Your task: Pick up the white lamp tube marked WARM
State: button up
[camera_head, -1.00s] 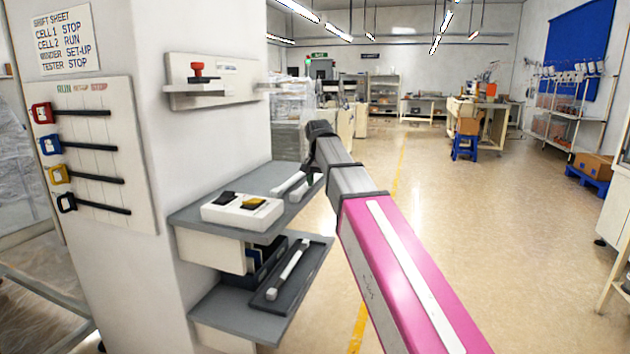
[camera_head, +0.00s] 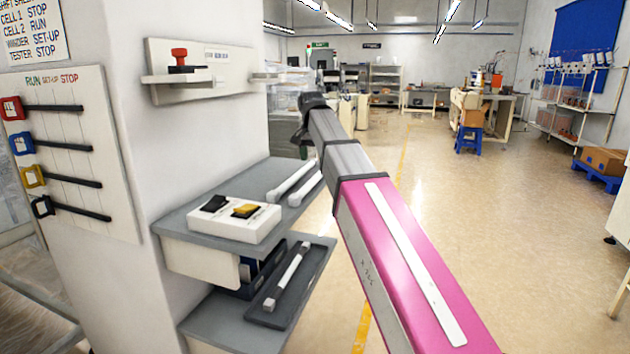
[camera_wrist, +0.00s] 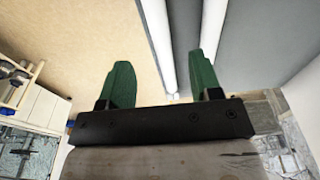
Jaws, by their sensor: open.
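Two white tubes lie side by side on the upper grey shelf (camera_head: 190,213) in the head view: a left tube (camera_head: 290,181) and a right tube (camera_head: 306,189). A third white tube (camera_head: 287,275) lies in a dark tray on the lower shelf. No WARM mark is readable on any of them. My gripper (camera_wrist: 159,62) is open, with two green fingers in the wrist view. One tube (camera_wrist: 159,35) shows between the fingers and another (camera_wrist: 213,25) by the right finger. Neither looks gripped. In the head view my arm's end hangs just beyond the upper shelf's tubes.
A white switch box (camera_head: 238,218) sits on the upper shelf, left of the tubes. A wall panel with a red knob (camera_head: 179,57) is above it, and a slider board (camera_head: 70,150) is on the pillar's left face. The floor to the right is open.

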aim_at(315, 176)
jog(key=f, duration=0.5)
jog(key=w+f, duration=0.1)
jog(key=f, duration=0.2)
jog(key=shift+d+f, duration=0.1)
jog(key=shift+d, duration=0.1)
jog(key=c, duration=1.1)
